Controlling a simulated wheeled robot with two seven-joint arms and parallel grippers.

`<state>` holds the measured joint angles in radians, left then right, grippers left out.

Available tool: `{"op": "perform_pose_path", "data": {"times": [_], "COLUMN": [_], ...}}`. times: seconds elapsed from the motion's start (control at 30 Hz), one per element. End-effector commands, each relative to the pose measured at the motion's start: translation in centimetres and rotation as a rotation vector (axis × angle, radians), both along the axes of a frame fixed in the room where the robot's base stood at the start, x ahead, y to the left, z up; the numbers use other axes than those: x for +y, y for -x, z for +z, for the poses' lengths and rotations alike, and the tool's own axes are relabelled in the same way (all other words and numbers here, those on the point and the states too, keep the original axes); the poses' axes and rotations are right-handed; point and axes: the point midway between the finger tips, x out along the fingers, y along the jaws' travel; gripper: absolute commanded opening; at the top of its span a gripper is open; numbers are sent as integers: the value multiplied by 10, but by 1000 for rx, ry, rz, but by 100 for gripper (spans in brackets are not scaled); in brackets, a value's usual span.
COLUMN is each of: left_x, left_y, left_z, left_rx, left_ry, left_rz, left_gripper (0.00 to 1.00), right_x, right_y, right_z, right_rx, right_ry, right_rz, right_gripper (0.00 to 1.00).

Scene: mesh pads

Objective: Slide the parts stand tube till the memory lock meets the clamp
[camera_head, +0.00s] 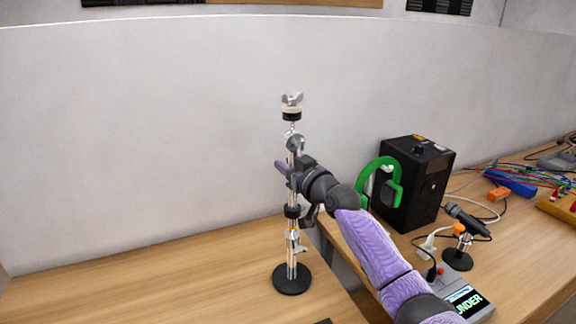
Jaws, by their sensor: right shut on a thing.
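The parts stand (292,262) stands upright on a round black base on the wooden table, with a chrome tube and a wing nut with pale felt at its top (291,107). A black collar (292,211) sits on the tube below my gripper. A chrome clamp with a wing screw (293,236) is lower on the stand. A gap shows between collar and clamp; I cannot tell which is the memory lock. My right gripper (285,168) is shut on the tube in the upper part of the stand, below a round chrome joint (294,141). My left gripper is not in view.
A gap separates the tables.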

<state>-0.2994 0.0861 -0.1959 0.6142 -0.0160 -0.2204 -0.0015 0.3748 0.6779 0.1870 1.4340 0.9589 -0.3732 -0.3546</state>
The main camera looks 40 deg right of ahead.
Motion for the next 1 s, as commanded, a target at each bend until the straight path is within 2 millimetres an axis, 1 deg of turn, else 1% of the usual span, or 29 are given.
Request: {"op": "perform_pose_path", "data": {"times": [0.33,0.57,1.0], "left_x": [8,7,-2], "left_y": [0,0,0], "left_z": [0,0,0], "left_rx": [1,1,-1], "left_ry": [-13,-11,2], "left_rz": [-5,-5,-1], "left_gripper": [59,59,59], "right_x": [0,0,0], "right_y": [0,0,0], "right_z": [0,0,-1], "right_rx": [1,1,2], "right_ry": [0,0,0], "right_rz": [0,0,0], "right_gripper": [0,0,0]}}
